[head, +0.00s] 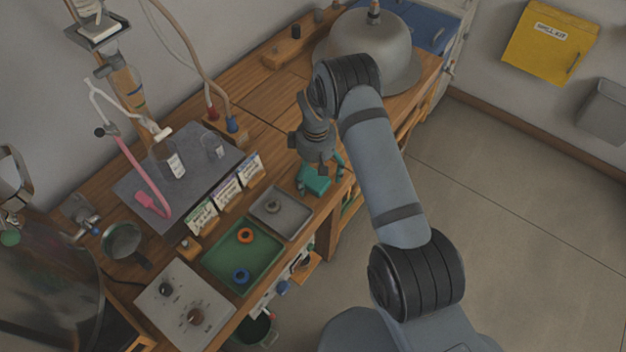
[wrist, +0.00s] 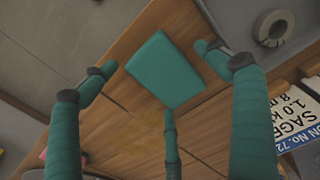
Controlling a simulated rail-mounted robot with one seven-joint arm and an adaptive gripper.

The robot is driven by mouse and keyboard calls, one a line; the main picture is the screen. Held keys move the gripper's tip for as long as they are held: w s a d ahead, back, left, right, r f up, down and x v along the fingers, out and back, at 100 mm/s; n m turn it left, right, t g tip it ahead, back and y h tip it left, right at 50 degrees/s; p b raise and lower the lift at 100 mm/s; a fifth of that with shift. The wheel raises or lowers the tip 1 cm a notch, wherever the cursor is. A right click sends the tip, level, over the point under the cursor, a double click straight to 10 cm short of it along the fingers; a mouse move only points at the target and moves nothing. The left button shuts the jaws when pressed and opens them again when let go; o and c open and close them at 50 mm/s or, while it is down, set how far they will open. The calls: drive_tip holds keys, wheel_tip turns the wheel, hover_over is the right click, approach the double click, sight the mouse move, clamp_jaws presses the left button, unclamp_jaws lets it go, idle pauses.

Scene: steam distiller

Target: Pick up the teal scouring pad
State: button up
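The teal scouring pad (head: 315,184) lies near the front edge of the wooden bench, right of the small grey tray. In the wrist view the pad (wrist: 165,71) is a flat teal block near the top middle, on the wood. My gripper (head: 322,165) is directly above it, pointing down. Its teal fingers are spread, one left of the pad, one right, and one below it in the wrist view (wrist: 155,68). The gripper is open and holds nothing. In the head view the gripper partly hides the pad; whether any fingertip touches it cannot be told.
A grey tray (head: 296,223) with a grey ring is left of the pad. Label cards (head: 226,193) stand behind that tray. A green tray (head: 223,258) holds an orange and a blue ring. A large metal dome (head: 366,48) stands at the back right.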

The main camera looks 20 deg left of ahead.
sight(316, 174)
drive_tip(key=shift+c, duration=1.2)
drive_tip(key=c, duration=0.7)
drive_tip(key=shift+r, duration=0.1)
drive_tip(key=shift+r+b, duration=0.3)
drive_tip(key=shift+r, duration=0.3)
wheel_tip(316, 174, up, 3)
drive_tip(key=shift+w+d+f+b, duration=0.1)
drive_tip(key=shift+w+b, duration=0.05)
drive_tip(key=shift+b, duration=0.4)
drive_tip(key=w+d+r, duration=0.2)
drive_tip(key=d, duration=0.1)
drive_tip(key=w+d+r+b, duration=0.1)
drive_tip(key=w+d+r, duration=0.1)
drive_tip(key=d, duration=0.1)
drive_tip(key=w+d+r+b, duration=0.1)
drive_tip(key=w+d+r, duration=0.1)
drive_tip(key=d+r, duration=0.1)
drive_tip(key=shift+w+d, duration=0.2)
drive_tip(key=shift+w, duration=0.05)
drive_tip(key=o, duration=0.4)
drive_tip(key=shift+f, duration=0.1)
drive_tip(key=c, duration=0.5)
